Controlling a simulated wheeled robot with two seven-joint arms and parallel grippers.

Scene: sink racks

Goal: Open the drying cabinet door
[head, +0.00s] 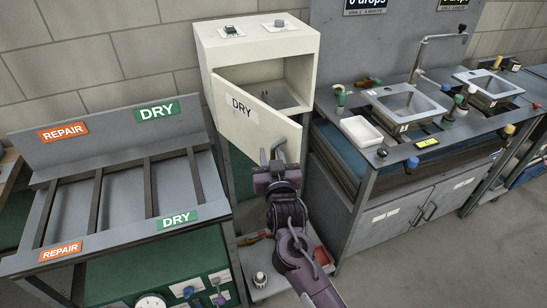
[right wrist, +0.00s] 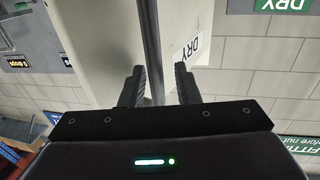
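The cream drying cabinet (head: 215,48) stands at the back centre. Its door (head: 272,125), labelled DRY, stands partly open, swung out toward me, and part of the shelf inside shows above it. My right gripper (head: 272,156) is at the front of the door, low and near its right side. In the right wrist view, its two fingers (right wrist: 159,86) are apart, with a dark bar (right wrist: 152,45) running into the gap between them. Whether a finger touches the bar or door cannot be told. The door (right wrist: 192,45) also shows there with its label. My left gripper is not in view.
A grey rack (head: 125,195) with REPAIR and DRY signs stands to the left. A sink bench (head: 375,215) with a white tray (head: 361,131) and basins stands close on the right. Small items sit on the cabinet top. Open floor lies at the lower right.

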